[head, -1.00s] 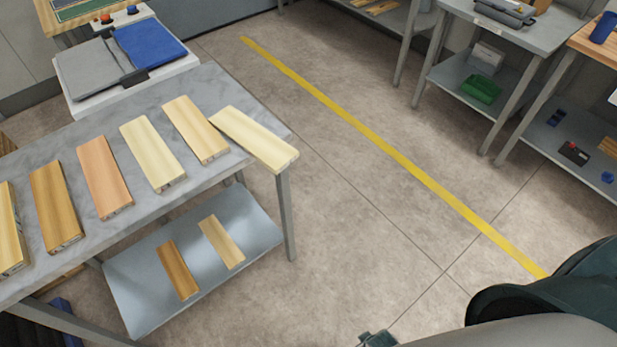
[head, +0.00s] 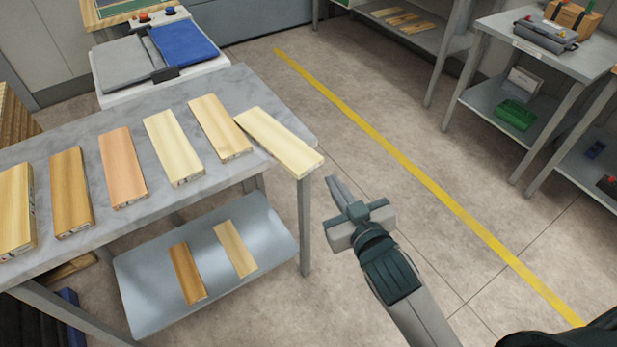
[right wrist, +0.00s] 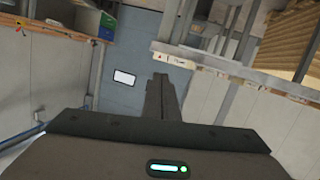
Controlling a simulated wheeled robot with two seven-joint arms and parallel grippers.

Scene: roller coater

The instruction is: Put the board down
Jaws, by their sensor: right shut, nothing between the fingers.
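Several wooden boards lie in a row on the marble-topped table. The rightmost, a pale board (head: 279,142), lies at an angle and juts past the table's right end. A second pale board (head: 220,127) lies just left of it. My right gripper (head: 337,188) is shut and empty, to the right of and below the jutting board, apart from it. Its closed fingers (right wrist: 162,98) show in the right wrist view with no board between them. My left gripper is not in view.
The marble table (head: 75,128) has a lower shelf (head: 150,315) with two boards. A machine with grey and blue pads (head: 185,45) stands behind. A roller coater bench (head: 560,55) stands at the right. Floor with a yellow line (head: 400,155) is clear between.

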